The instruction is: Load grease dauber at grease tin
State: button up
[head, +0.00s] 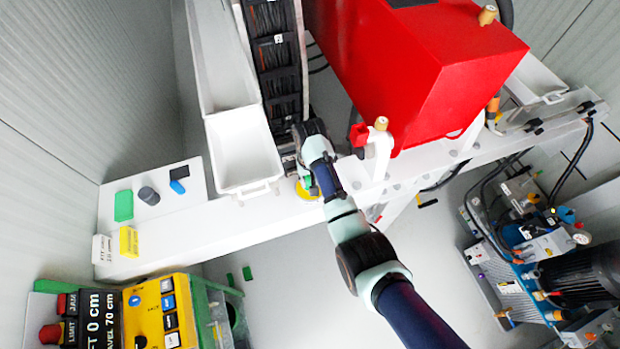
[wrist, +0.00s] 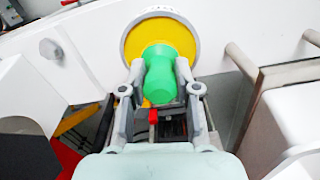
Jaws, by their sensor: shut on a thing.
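The green grease dauber (wrist: 160,80) is held upright-looking between the two fingers of my gripper (wrist: 160,68) in the wrist view. The grease tin, a round yellow disc with a grey rim (wrist: 188,36), lies right beyond the dauber's far end. The dauber overlaps the tin's lower part in the picture; its tip is hidden, so I cannot tell whether it touches the grease. In the head view the tin (head: 307,192) is a small yellow patch on the white beam, largely covered by my wrist.
An empty white tray (head: 243,150) stands just left of the tin. A red housing (head: 410,60) and a white pipe with a red fitting (head: 378,148) stand to the right. Green, grey and blue items (head: 124,205) lie on the beam's left end.

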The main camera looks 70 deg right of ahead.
jog(key=shift+f, duration=0.1)
notch_tip(320, 180, up, 7)
jog(key=p, duration=0.6)
jog(key=shift+p, duration=0.35)
